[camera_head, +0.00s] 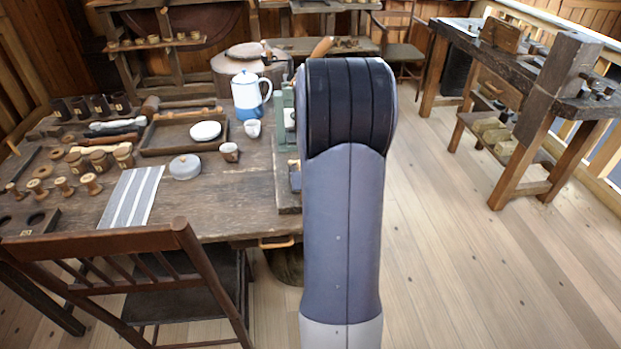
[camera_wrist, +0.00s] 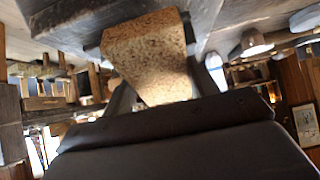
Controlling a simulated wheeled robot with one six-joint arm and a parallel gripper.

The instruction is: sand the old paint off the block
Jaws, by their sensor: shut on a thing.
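My gripper (camera_wrist: 155,82) shows in the wrist view, its dark fingers shut on a tan, grainy piece that looks like sandpaper or a sanding pad (camera_wrist: 147,45). The pad's far end reaches up to a grey-brown surface at the top of the picture; I cannot tell whether they touch. In the head view my own arm covers the middle, and the gripper and pad are hidden behind it. I cannot make out a block with old paint. A green thing (camera_head: 284,116) shows partly beside my arm at the table's right end.
The wooden table (camera_head: 240,205) carries an enamel pot (camera_head: 247,96), cups, a tray (camera_head: 160,140), a striped cloth (camera_head: 132,196) and several spools. A chair (camera_head: 130,270) stands in front. A workbench (camera_head: 530,70) stands at right. The floor (camera_head: 450,250) between is clear.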

